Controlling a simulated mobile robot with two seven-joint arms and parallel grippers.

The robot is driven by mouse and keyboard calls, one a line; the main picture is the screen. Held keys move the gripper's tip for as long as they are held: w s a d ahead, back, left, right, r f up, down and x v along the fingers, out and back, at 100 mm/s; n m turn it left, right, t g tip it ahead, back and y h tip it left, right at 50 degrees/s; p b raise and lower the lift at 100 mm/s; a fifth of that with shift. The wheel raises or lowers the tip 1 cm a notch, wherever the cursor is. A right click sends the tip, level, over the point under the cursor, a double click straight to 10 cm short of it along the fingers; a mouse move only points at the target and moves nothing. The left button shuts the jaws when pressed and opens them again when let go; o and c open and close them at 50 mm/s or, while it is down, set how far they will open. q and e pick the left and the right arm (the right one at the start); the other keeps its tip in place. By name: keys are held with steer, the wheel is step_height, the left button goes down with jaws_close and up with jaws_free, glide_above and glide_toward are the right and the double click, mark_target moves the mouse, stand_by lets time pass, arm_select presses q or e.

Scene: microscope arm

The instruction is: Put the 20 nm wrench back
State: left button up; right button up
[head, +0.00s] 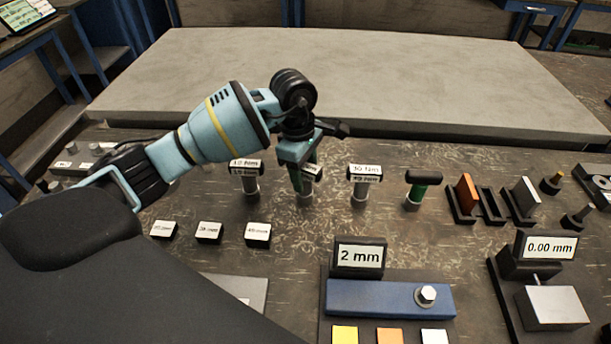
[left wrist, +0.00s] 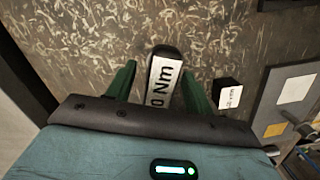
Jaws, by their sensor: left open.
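A torque wrench with a black head and a white label (left wrist: 163,80) stands between my left gripper's fingers. The label reads "0 Nm" with its first digit hidden, so I cannot confirm 20. In the head view this wrench (head: 312,170) is mostly behind the gripper, over a post (head: 306,194) in the row of posts. My left gripper (left wrist: 158,78) is open, one green finger on each side of the wrench with gaps showing. In the head view the gripper (head: 303,180) points down at the post. My right gripper is not in view.
Labelled wrenches stand at left (head: 245,168) and right (head: 364,173) of it. A green-handled tool (head: 422,182) stands further right. Small labelled blocks (head: 208,232), a blue plate with a bolt (head: 385,298) and a "0.00 mm" gauge (head: 548,247) lie in front.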

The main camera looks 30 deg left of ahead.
arm_select(q)
steer(key=r, duration=0.6)
steer(key=a+r, duration=0.1)
steer(key=r, duration=0.3)
steer(key=shift+a, duration=0.1)
steer(key=shift+s, duration=0.1)
